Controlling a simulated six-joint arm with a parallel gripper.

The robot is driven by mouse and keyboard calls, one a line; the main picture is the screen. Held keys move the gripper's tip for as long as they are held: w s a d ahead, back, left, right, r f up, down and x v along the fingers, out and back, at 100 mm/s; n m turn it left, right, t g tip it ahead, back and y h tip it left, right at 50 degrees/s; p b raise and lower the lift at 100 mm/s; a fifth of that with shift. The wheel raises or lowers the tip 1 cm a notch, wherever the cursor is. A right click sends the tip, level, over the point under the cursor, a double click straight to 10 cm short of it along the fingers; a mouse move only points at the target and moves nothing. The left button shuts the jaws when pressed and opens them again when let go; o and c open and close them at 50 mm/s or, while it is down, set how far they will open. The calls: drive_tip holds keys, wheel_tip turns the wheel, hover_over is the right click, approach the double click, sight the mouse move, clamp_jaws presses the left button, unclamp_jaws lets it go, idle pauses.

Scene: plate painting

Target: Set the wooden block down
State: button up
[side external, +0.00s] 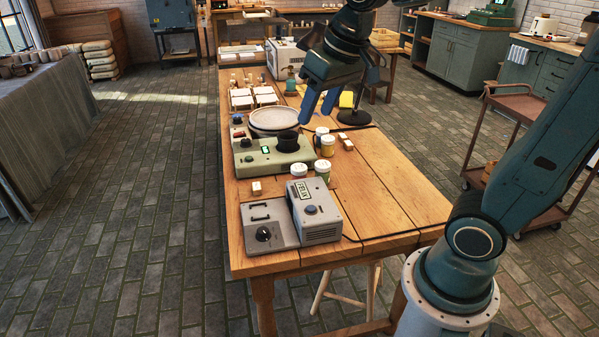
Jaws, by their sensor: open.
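My gripper (319,106) is above the far half of the wooden table (405,203), with its two blue fingers pointing down and apart. No block is visible between the fingers. One small pale wooden block (257,188) lies on the table at the left, in front of the green device. Two more small wooden blocks lie close together on the right, a nearer wooden block (348,145) and a farther wooden block (340,137). I cannot tell which of these blocks is the task's block. The gripper is apart from all three.
A round plate (275,119) sits by the green device (270,158), which carries a black cup (288,141). Several paint jars (322,172) stand nearby. A grey control box (290,216) is at the near end. A black lamp-like stand (354,117) is right of the gripper. The table's right front is clear.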

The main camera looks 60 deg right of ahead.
drive_tip(key=s+a+f+n+t, duration=0.1)
drive_tip(key=s+a+f+n, duration=0.1)
drive_tip(key=s, duration=1)
drive_tip(key=shift+f, duration=0.85)
drive_tip(key=shift+a, duration=0.1)
